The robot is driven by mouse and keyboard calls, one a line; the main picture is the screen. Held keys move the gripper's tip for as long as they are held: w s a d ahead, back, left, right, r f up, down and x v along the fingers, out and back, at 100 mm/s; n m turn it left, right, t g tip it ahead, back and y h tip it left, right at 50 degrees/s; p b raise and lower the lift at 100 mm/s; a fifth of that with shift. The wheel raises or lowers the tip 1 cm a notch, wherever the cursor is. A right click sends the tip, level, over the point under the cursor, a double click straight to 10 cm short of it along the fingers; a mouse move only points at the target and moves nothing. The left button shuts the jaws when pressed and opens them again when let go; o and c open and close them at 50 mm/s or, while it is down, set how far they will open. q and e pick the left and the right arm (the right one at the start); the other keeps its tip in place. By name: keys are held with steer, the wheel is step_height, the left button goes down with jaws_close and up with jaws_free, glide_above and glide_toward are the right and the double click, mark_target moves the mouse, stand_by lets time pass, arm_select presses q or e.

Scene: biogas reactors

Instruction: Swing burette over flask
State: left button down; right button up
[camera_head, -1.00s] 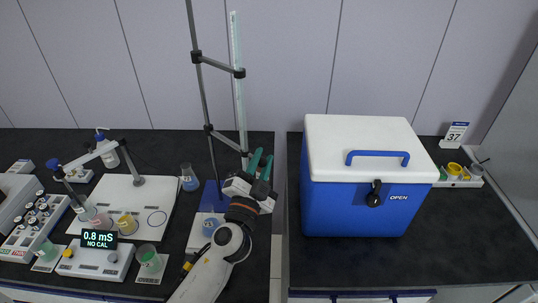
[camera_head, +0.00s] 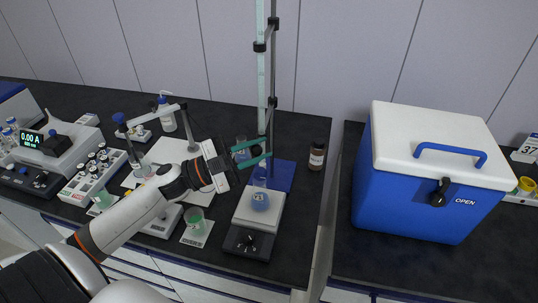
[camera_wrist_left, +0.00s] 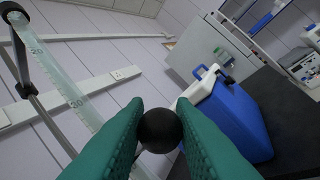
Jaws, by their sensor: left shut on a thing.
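The burette (camera_head: 262,70) is a clear upright tube held by dark clamps beside the rod (camera_head: 273,60) of a stand with a blue base (camera_head: 284,176). My left gripper (camera_head: 264,150) is at the burette's lower end. In the left wrist view its green fingers are shut on a round black knob (camera_wrist_left: 159,130), with the graduated burette (camera_wrist_left: 62,85) to the left.
A blue cooler with a white lid (camera_head: 430,150) stands on the right bench, past a gap. A brown bottle (camera_head: 317,155) stands right of the stand. A beaker of green liquid (camera_head: 196,218), a meter and vials crowd the left.

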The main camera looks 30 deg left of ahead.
arm_select(q)
steer(key=shift+s+a+f+m+g+h, duration=0.1)
steer(key=shift+s+a+m+g+h, duration=0.1)
steer(key=shift+a+m+g+h, duration=0.4)
steer(key=c, duration=1.6)
jaws_free()
steer(key=o, duration=0.3)
steer(key=shift+a, duration=0.25)
steer(key=shift+b, duration=0.3)
